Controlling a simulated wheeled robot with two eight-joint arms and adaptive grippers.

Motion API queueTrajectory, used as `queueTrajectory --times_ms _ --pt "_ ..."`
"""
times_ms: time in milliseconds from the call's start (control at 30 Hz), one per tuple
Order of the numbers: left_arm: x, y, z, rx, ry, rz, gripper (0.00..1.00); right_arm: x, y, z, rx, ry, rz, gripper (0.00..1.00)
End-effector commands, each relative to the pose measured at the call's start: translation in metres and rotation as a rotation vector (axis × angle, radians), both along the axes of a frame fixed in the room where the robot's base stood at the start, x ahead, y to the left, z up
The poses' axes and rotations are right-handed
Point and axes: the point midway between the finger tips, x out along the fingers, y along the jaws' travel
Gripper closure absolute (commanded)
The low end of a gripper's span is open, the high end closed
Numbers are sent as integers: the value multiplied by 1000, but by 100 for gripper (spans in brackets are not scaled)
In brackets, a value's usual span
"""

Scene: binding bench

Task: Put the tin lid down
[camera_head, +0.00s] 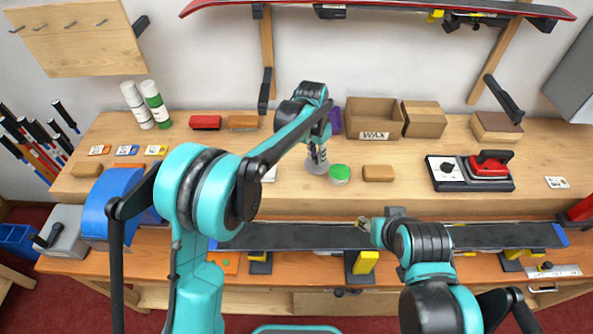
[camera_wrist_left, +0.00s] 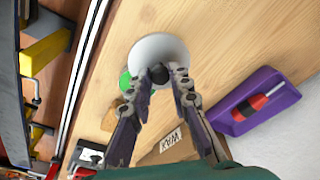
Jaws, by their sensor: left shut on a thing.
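My left gripper (camera_head: 318,152) points down over the bench behind the long ski. Its fingers also show in the left wrist view (camera_wrist_left: 160,82), closed around the dark knob of the pale grey, round tin lid (camera_wrist_left: 157,50). In the head view the lid (camera_head: 316,168) is below the fingertips, roughly level over the wood. I cannot tell if it touches the bench. A small round tin with a green top (camera_head: 339,174) stands just to its right; in the wrist view its green (camera_wrist_left: 125,80) is partly behind the lid. My right gripper (camera_head: 364,224) is by the ski, its fingers unclear.
A tan block (camera_head: 378,173) lies right of the green tin. A WAX box (camera_head: 374,117) and a purple tray (camera_wrist_left: 255,100) holding a red-handled tool are behind. A red iron on its base (camera_head: 471,172) is further right. The ski (camera_head: 300,237) runs along the front. Bare wood lies left of the lid.

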Motion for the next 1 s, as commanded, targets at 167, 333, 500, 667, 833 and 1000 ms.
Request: queueTrajectory --times_ms 167,333,500,667,833,1000 --pt "6 38 -24 0 0 3 100 0 0 -9 0 0 0 60" --pt "8 53 -33 -1 0 0 100 0 0 -11 0 0 0 60" --pt "8 54 -47 -1 1 -1 100 0 0 -15 0 0 0 60" --pt "8 54 -71 -1 1 -1 100 0 0 -21 0 0 0 60" --pt "8 54 -73 -1 1 -1 100 0 0 -21 0 0 0 60" --pt "8 54 -75 -1 1 -1 100 0 0 -22 0 0 0 60"
